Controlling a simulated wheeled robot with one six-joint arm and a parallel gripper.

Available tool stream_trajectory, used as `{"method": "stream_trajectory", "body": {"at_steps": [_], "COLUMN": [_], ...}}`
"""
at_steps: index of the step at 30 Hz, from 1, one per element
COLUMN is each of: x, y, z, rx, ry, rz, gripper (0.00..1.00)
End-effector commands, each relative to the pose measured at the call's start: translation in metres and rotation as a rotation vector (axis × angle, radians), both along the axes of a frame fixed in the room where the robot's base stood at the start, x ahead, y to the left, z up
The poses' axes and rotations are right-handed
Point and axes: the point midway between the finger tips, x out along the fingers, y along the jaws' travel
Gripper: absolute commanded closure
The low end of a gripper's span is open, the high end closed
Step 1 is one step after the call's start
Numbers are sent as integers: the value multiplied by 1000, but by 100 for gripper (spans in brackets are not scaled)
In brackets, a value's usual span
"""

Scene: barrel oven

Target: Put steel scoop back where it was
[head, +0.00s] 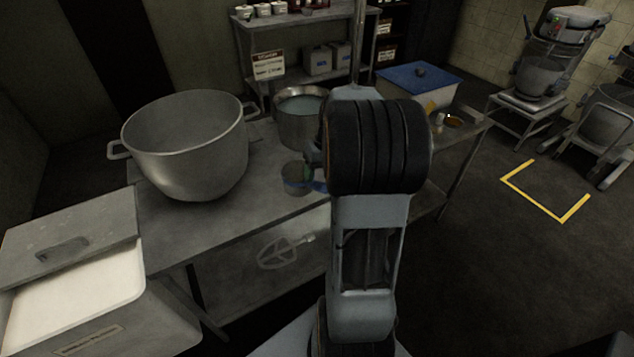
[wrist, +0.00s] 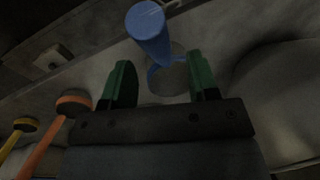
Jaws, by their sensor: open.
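The steel scoop (head: 295,178) is on the steel table, in front of the pot; its round cup and a bit of blue handle show in the head view. In the wrist view its blue handle (wrist: 150,32) points toward the camera, with the grey cup (wrist: 168,82) behind it. My gripper (wrist: 160,68) is open, its green fingers apart on either side of the cup in that picture. Nothing shows clamped between them, and I cannot tell whether they touch the scoop. In the head view my arm hides most of the gripper.
A large mixing bowl (head: 190,150) stands left on the table (head: 235,215), and a pot of liquid (head: 299,120) stands behind the scoop. A blue-lidded box (head: 405,95) is at the right. Orange-handled (wrist: 45,150) and yellow-handled (wrist: 15,138) tools show at the wrist view's left.

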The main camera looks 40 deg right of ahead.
Motion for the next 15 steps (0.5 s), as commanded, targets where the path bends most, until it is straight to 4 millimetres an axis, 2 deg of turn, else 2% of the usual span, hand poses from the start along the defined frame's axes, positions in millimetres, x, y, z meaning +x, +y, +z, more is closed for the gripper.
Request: {"method": "stream_trajectory", "body": {"at_steps": [1, 6, 13, 15], "x": [-1, -3, -5, -6], "y": [-3, -9, -14, -9], "z": [11, 41, 67, 73], "rx": [-3, -3, -1, -8], "ry": [-4, -2, 0, -2], "rz": [-2, -2, -1, 5], "gripper": [46, 46, 46, 46]}}
